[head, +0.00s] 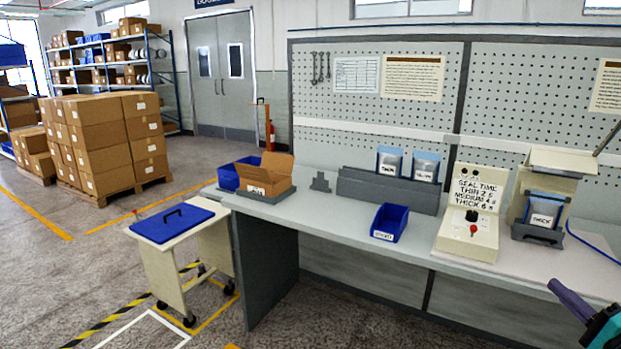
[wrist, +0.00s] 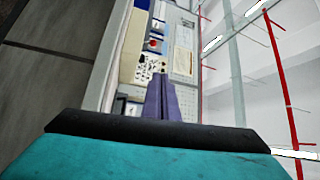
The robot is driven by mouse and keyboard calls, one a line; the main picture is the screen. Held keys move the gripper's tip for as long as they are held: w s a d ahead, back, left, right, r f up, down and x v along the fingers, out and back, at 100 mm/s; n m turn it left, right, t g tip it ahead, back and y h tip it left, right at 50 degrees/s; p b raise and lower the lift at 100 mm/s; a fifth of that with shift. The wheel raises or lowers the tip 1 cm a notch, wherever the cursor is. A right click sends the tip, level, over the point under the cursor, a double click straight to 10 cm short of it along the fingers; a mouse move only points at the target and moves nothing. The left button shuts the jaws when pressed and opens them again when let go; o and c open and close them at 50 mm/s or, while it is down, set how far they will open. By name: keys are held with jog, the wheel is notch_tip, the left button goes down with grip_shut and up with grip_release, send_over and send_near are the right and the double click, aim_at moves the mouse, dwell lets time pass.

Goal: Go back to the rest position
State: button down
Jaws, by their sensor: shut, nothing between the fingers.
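My gripper (head: 556,287) shows at the lower right of the head view, in front of the workbench's front edge, with purple fingers and a teal body cut off by the frame. In the wrist view the purple fingers (wrist: 160,80) lie together, shut with nothing held. The workbench (head: 330,222) stands ahead, seen tilted in the wrist view. On it are the control box (head: 468,220) with a seal time label, and a sealer-like machine (head: 560,162) with a pouch marked THICK (head: 543,209) in front.
A grey rack (head: 385,190) holds two pouches (head: 390,160). A blue bin (head: 390,222) and an open carton (head: 265,176) sit on the bench. A cart (head: 160,262) with a blue lid (head: 173,219) stands left. Stacked boxes (head: 110,140) are behind; the floor (head: 70,290) at left is largely clear.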

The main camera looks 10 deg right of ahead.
jog(key=w+a+f+n+g+y, duration=0.2)
jog(key=w+a+f+y, duration=0.3)
jog(key=w+a, duration=0.55)
jog(key=w+a+f+n+g+y, duration=0.1)
jog(key=w+a+f+g+y, duration=0.1)
jog(key=w+a+f, duration=0.8)
jog(key=s+a+f+n+g+y, duration=0.15)
jog(key=a+f, duration=0.25)
jog(key=a, duration=0.5)
jog(key=a+f+n+g+y+p, duration=0.1)
jog(key=a+f+g, duration=0.3)
jog(key=a, duration=0.6)
jog(key=s+a+f+n+g+y, duration=0.1)
jog(key=a+f+g, duration=0.1)
jog(key=a+f, duration=0.5)
jog(key=s+a+f+n+g+h, duration=0.4)
jog(key=s+a+f+g, duration=0.6)
jog(key=s+a+f, duration=0.95)
jog(key=s+f+n+g+h+p, duration=0.1)
jog(key=s+f+n+g+h, duration=0.3)
jog(key=s, duration=0.8)
jog(key=s+d+f+h, duration=0.2)
jog(key=s+d+h, duration=0.1)
jog(key=d, duration=0.7)
jog(key=shift+d+f+h, duration=0.3)
jog(key=shift+d+h, duration=0.1)
jog(key=shift+h, duration=0.25)
